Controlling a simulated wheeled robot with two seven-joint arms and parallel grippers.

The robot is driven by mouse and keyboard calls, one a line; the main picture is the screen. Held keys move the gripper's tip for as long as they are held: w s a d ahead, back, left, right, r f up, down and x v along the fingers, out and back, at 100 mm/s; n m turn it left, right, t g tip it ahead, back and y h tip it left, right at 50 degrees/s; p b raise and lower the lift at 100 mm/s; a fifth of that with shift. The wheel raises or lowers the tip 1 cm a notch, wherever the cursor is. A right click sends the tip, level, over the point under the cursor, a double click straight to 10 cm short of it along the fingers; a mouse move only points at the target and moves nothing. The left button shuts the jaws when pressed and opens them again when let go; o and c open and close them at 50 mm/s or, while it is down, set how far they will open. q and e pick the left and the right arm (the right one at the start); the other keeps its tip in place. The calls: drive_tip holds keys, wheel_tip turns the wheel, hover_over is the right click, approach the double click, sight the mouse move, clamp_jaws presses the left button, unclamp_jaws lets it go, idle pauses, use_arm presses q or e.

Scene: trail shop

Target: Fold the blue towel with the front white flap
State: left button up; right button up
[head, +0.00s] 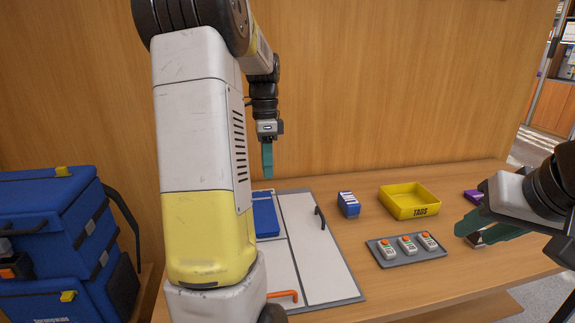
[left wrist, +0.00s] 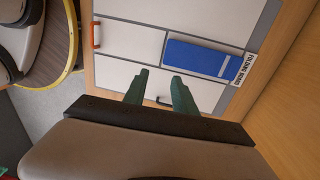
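The blue towel (head: 266,216) lies flat on the folding board (head: 335,270), partly hidden behind my left arm in the head view. In the left wrist view the towel (left wrist: 200,58) shows a white stripe near one end. The front white flap (left wrist: 127,43) lies flat and carries an orange handle (left wrist: 97,35), which also shows at the board's front edge in the head view (head: 284,295). My left gripper (head: 267,175) points down above the board; in the left wrist view its fingers (left wrist: 158,78) are apart and empty. My right gripper (head: 462,215) is at the right with fingers apart.
A black handle (head: 319,217) sits on the right flap. A blue-and-white box (head: 348,204), a yellow TAGS tray (head: 410,201) and a grey tray (head: 404,258) with orange-topped devices stand on the table. A blue bag (head: 50,240) is at the left. A wooden wall closes the back.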

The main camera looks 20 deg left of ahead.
use_arm(q)
clamp_jaws()
idle(1.0)
drive_tip(key=c, duration=0.7)
unclamp_jaws()
drive_tip(key=o, duration=0.7)
drive_tip(key=shift+r, duration=0.1)
wheel_tip(320, 180, up, 8)
drive_tip(key=shift+w+a+f, duration=0.2)
drive_tip(key=shift+w+f, duration=0.05)
drive_tip(key=shift+w, duration=0.1)
